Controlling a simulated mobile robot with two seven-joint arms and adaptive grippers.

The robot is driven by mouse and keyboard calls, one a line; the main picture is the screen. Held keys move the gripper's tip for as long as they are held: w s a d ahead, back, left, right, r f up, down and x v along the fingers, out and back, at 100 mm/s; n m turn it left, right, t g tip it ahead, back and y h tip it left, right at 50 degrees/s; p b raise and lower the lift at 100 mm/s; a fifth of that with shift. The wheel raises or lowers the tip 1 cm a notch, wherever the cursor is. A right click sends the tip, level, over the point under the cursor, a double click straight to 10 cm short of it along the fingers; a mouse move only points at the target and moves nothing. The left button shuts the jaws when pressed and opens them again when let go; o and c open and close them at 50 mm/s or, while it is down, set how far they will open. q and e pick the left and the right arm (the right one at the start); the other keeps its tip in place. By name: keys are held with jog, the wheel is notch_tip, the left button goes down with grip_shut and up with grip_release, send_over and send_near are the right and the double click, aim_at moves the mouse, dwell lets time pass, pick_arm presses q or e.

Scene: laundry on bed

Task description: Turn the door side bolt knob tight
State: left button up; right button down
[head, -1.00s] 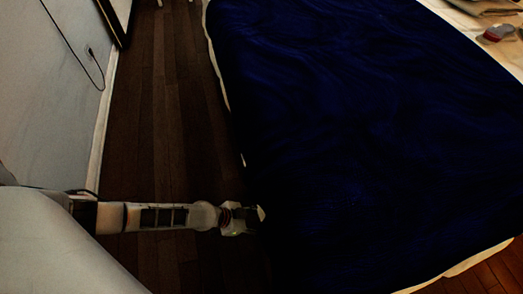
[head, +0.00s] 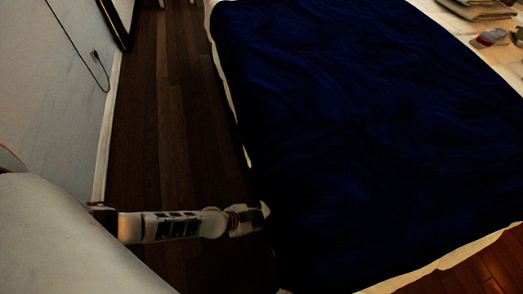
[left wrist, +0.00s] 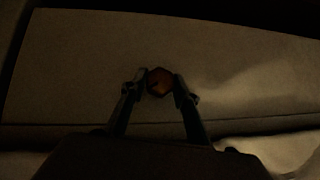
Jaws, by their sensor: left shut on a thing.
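The knob is not visible in the head view. My right gripper is not in view.
A bed with a dark blue cover (head: 370,130) fills the middle and right. Wooden floor (head: 175,110) runs between the bed and the pale wall (head: 50,110). Folded cloth (head: 478,9) and a small red and grey item (head: 489,38) lie at the far right of the bed.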

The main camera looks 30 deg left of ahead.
pick_arm(q)
jog(key=m+t+y+p, duration=0.2)
jog(key=shift+s+d+f+t+y, duration=0.1)
jog(key=shift+s+f+t+y, duration=0.05)
jog(key=shift+s+t+y, duration=0.2)
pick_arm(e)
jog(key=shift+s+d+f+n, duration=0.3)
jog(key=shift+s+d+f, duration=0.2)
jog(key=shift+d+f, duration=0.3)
pick_arm(q)
jog(key=shift+w, duration=0.1)
jog(key=o, duration=1.1)
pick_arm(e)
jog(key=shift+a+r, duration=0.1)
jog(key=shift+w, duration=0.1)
